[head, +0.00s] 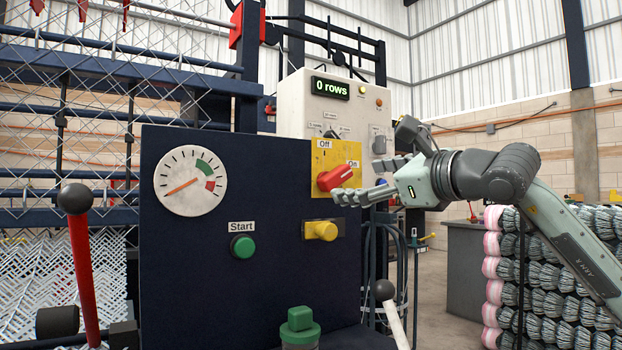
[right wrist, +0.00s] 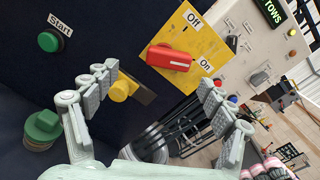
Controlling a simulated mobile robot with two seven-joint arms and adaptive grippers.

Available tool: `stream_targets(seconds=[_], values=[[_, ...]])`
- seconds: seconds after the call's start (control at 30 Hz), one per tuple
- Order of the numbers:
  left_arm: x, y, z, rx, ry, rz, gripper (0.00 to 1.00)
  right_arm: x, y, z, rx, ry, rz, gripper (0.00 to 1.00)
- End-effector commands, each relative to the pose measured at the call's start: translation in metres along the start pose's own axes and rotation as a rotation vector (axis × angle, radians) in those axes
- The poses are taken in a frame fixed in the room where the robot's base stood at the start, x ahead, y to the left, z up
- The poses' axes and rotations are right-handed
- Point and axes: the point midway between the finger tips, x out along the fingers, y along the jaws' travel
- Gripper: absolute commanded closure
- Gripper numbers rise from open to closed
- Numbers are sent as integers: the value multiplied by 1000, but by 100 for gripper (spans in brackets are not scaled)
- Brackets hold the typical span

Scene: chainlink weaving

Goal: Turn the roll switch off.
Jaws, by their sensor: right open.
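A red rotary switch (head: 334,178) sits on a yellow plate (head: 325,157) labelled Off at the top and On at the right. Its handle is turned toward On. In the right wrist view the red switch (right wrist: 168,57) is ahead of the fingers, with the Off and On labels on the yellow plate (right wrist: 196,47). My right gripper (head: 358,181) is open, just right of the switch, with its lower finger below the knob. In the right wrist view the gripper (right wrist: 157,76) has its fingers spread and nothing between them. My left gripper is not in view.
A yellow knob (head: 321,231) sits below the plate, and a green Start button (head: 243,246) is to its left.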

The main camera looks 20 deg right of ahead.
Motion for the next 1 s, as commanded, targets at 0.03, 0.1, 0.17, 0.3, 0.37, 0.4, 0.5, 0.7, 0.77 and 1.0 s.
stream_targets(seconds=[0.03,0.1,0.17,0.3,0.37,0.4,0.5,0.7,0.77,1.0], values=[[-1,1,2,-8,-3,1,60,-2,-6,2,-16,8,-25,17],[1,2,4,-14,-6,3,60,0,-11,3,-25,15,-42,17],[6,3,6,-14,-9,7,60,7,-13,4,-25,17,-45,17],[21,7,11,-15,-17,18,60,30,-13,4,-22,16,-42,17],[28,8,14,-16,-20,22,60,40,-14,4,-23,16,-41,17],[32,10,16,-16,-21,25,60,46,-14,4,-23,16,-41,17],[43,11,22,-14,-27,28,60,59,-14,3,-22,14,-41,17],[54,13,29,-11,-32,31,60,72,-14,1,-24,15,-42,17],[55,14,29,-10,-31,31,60,73,-13,1,-25,15,-42,17],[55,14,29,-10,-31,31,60,73,-13,0,-25,15,-42,25]])
